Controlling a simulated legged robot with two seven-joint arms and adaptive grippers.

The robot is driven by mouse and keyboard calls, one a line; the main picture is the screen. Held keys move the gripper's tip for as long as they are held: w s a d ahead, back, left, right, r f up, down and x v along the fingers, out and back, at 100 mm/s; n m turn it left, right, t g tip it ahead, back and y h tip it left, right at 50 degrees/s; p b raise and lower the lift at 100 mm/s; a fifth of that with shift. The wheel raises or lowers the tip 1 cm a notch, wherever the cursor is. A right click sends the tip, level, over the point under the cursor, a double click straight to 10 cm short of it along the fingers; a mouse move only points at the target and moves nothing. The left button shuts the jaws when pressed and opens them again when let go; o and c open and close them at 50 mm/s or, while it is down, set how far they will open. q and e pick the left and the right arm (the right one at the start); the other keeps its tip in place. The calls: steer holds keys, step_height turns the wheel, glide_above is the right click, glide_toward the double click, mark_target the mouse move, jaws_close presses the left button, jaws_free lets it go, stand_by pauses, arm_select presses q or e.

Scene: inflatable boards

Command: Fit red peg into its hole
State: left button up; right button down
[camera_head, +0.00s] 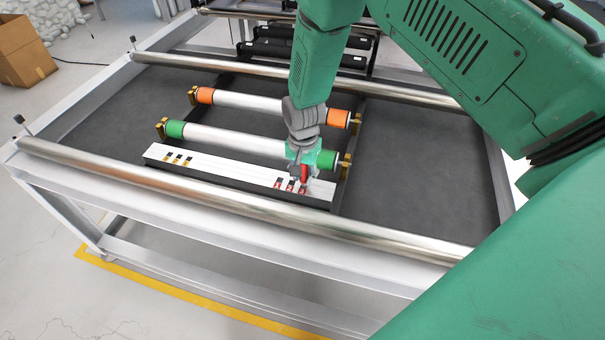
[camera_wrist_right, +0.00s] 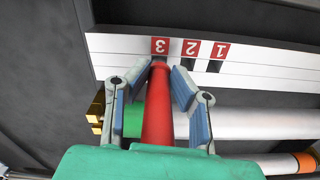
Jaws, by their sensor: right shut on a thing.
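The red peg (camera_wrist_right: 158,110) is between the fingers of my right gripper (camera_wrist_right: 158,85), which is shut on it; in the head view the peg (camera_head: 304,172) shows small under the gripper (camera_head: 303,172). The white board (camera_head: 215,168) lies on the table. Its right end has red labels numbered 1, 2 and 3 with dark holes beside them. In the wrist view the peg's far end is just in front of label 3 (camera_wrist_right: 160,46), over the hole there, which is mostly hidden. I cannot tell whether the tip has entered it. My left gripper is not in view.
Behind the board lie a roller with green ends (camera_head: 215,136) and one with orange ends (camera_head: 250,102), on brass-coloured brackets. A metal rail (camera_head: 200,191) runs along the table's front. The dark tabletop (camera_head: 420,170) is clear at right.

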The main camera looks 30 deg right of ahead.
steer(key=shift+f+b, duration=0.7)
steer(key=shift+f, duration=0.5)
steer(key=c, duration=1.3)
jaws_free()
steer(key=shift+r, duration=0.1)
steer(key=shift+r, duration=0.2)
step_height(320, 180, up, 11)
steer(key=shift+r, duration=0.2)
